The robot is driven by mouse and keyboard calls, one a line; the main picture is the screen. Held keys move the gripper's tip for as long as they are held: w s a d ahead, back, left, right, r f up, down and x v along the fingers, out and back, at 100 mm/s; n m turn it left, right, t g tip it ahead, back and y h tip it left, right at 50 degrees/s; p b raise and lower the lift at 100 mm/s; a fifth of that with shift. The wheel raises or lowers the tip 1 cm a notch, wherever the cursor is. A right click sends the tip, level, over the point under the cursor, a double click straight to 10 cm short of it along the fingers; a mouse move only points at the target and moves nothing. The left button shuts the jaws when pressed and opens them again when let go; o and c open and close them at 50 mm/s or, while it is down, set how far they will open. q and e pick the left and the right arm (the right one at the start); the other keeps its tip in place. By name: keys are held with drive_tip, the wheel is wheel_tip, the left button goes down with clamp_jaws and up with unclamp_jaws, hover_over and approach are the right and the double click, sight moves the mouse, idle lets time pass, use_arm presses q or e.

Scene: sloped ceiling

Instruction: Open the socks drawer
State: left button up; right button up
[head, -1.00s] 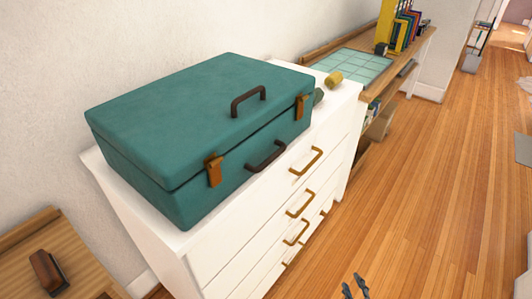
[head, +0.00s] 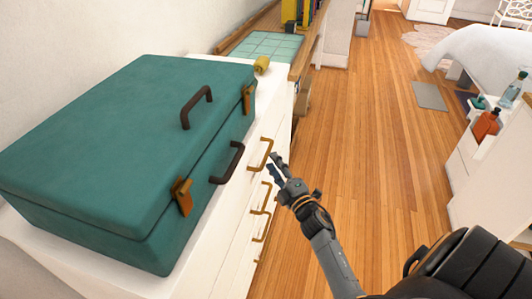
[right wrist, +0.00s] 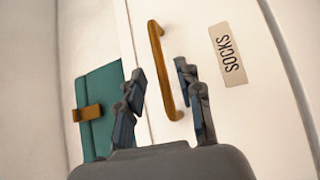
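The socks drawer (right wrist: 205,100) is a white front with a "SOCKS" label (right wrist: 228,54) beside a brass handle (right wrist: 157,45), in the right wrist view. The drawer looks shut. In the head view, the top brass handle (head: 266,147) of the white dresser (head: 228,222) is next to my right gripper (head: 275,163). In the right wrist view my right gripper (right wrist: 159,72) is open, with the handle showing between its fingertips. I cannot tell how deep the handle sits between them. My left gripper is not in view.
A teal suitcase (head: 110,140) lies on the dresser, its dark handle (head: 228,163) overhanging near the drawer handle. A small yellow-brown object (head: 262,65) stands behind it. Several lower drawers have brass handles. Wooden floor (head: 360,130) is clear to the right.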

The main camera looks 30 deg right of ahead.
sight(267, 152)
drive_tip(key=w, duration=0.5)
drive_tip(key=shift+d+r, duration=0.25)
drive_tip(key=shift+r, duration=0.1)
clamp_jaws()
